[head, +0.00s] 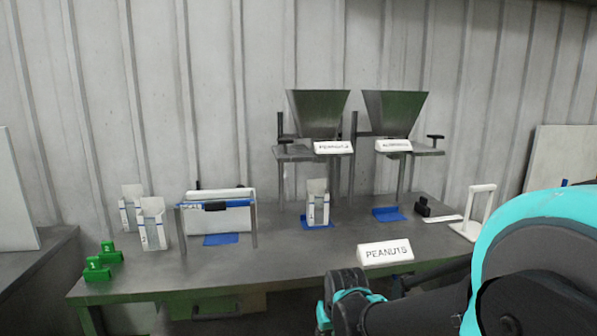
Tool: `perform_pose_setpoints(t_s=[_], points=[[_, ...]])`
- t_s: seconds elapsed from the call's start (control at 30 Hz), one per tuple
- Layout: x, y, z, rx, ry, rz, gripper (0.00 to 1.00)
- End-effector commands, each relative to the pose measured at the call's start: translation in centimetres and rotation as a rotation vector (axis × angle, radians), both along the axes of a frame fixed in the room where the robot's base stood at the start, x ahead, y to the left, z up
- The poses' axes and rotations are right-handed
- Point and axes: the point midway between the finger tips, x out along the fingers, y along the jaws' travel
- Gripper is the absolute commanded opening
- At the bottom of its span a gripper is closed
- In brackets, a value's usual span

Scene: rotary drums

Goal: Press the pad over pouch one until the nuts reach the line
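A white open-topped pouch (318,208) stands upright on a blue mat under the left metal hopper (318,112), whose sign reads PEANUTS. Its print and fill level are too small to read, and no nuts show. A black knob or pad (285,128) sits on the bracket left of this hopper. Another black one (435,138) is at the right hopper (392,112). Two more white pouches stand at the left, one in front (152,226) and one behind (130,206); I cannot tell which is pouch one. My arm enters at lower right, but its gripper fingers do not show.
A PEANUTS sign (386,252) stands at the table's front edge (270,281). A metal frame with a white roll (220,193), green clamps (103,262), an empty blue mat (389,214) and a white stand (480,210) are also on the table.

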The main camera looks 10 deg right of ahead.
Motion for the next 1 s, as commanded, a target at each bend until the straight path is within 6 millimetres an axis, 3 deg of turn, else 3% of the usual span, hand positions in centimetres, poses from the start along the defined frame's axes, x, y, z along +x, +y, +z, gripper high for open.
perform_pose_setpoints(t_s=[0.4,0.6,1.0], points=[[0.0,0.0,0.0,0.0,0.0,0.0,0.26],[0.0,0.0,0.0,0.0,0.0,0.0,0.01],[0.0,0.0,0.0,0.0,0.0,0.0,0.0]])
